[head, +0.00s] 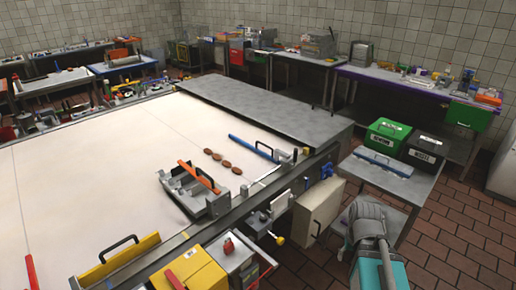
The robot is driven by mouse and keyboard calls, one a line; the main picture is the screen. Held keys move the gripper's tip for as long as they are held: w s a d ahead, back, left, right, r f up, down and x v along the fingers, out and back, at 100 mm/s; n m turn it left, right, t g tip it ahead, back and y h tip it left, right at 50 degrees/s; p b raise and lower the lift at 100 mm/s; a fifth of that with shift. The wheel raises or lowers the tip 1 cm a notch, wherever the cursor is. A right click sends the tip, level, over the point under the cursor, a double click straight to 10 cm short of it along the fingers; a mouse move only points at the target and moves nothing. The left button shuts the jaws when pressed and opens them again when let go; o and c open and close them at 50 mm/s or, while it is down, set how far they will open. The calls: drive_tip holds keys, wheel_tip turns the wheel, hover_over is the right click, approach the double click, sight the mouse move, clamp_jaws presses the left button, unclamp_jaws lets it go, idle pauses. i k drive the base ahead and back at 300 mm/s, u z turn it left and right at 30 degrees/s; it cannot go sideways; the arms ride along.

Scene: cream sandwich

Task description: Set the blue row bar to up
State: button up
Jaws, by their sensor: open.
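The blue row bar (243,143) is a long, thin blue bar near the right end of the big pale table (90,185). It looks low and close to the surface, but I cannot tell its exact height. A black handle and a grey bracket (285,156) are at its right end. Grey links of my arm show at the lower right, off the table's edge and well apart from the bar. I cannot make out my gripper's fingers.
A grey rack (187,192) with an orange bar (199,177) stands left of the blue bar. Several brown discs (218,157) lie between them. A side stand holds a pale-blue handled piece (383,163), a green box (388,132) and a black box (424,150).

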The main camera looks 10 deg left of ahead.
sight(278, 153)
drive_tip(key=u, duration=0.2)
drive_tip(key=i, duration=0.9)
drive_tip(key=u, duration=0.5)
